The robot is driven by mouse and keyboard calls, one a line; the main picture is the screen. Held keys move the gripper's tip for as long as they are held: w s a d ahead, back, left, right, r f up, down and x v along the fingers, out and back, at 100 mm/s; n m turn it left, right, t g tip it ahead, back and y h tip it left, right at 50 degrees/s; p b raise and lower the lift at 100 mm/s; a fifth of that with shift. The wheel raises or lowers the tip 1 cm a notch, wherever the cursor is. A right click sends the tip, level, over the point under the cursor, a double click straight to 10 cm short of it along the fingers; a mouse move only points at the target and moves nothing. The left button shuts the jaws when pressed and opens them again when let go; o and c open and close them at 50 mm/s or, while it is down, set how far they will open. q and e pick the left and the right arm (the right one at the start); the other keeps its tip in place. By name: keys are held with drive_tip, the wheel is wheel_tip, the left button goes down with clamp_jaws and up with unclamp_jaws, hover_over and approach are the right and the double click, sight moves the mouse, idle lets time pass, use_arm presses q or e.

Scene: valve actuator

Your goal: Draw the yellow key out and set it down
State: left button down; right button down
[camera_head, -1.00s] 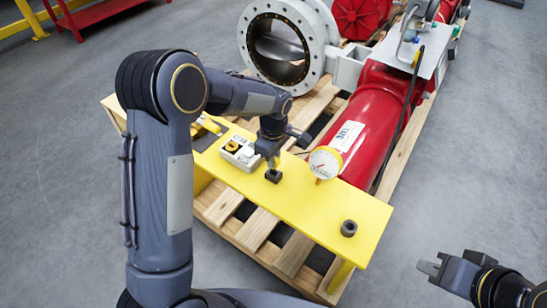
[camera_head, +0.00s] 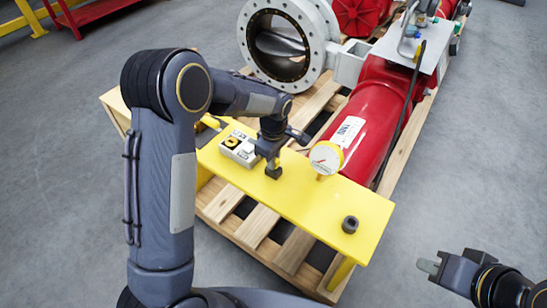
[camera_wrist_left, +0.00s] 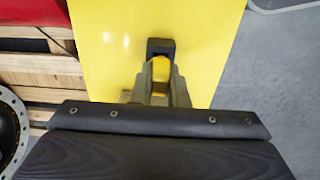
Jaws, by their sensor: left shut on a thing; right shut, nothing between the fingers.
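My left gripper (camera_head: 272,163) is over the middle of the yellow bench (camera_head: 315,215), pointing down at a small black block (camera_head: 273,173). In the left wrist view, its fingers (camera_wrist_left: 160,85) are shut on the yellow key (camera_wrist_left: 161,70), of which a small part shows between them. The black block (camera_wrist_left: 160,46) is right beyond the fingertips there. I cannot tell how far the key sits in the block. My right gripper (camera_head: 430,266) is shut and empty at the lower right, away from the bench.
A grey box with a yellow knob (camera_head: 232,143) stands left of my left gripper. A dial gauge (camera_head: 326,157) and a red cylinder (camera_head: 350,130) are to its right. A black ring (camera_head: 350,225) stands near the bench's right end. The bench surface between block and ring is clear.

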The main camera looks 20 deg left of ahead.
use_arm(q)
drive_tip(key=shift+f, duration=0.45)
drive_tip(key=c, duration=1.3)
unclamp_jaws()
drive_tip(key=shift+c, duration=0.2)
drive_tip(key=shift+r, duration=0.15)
wheel_tip(320, 180, up, 7)
drive_tip(key=shift+r+p, duration=0.1)
drive_tip(key=shift+p, duration=0.4)
drive_tip(key=shift+r, duration=0.2)
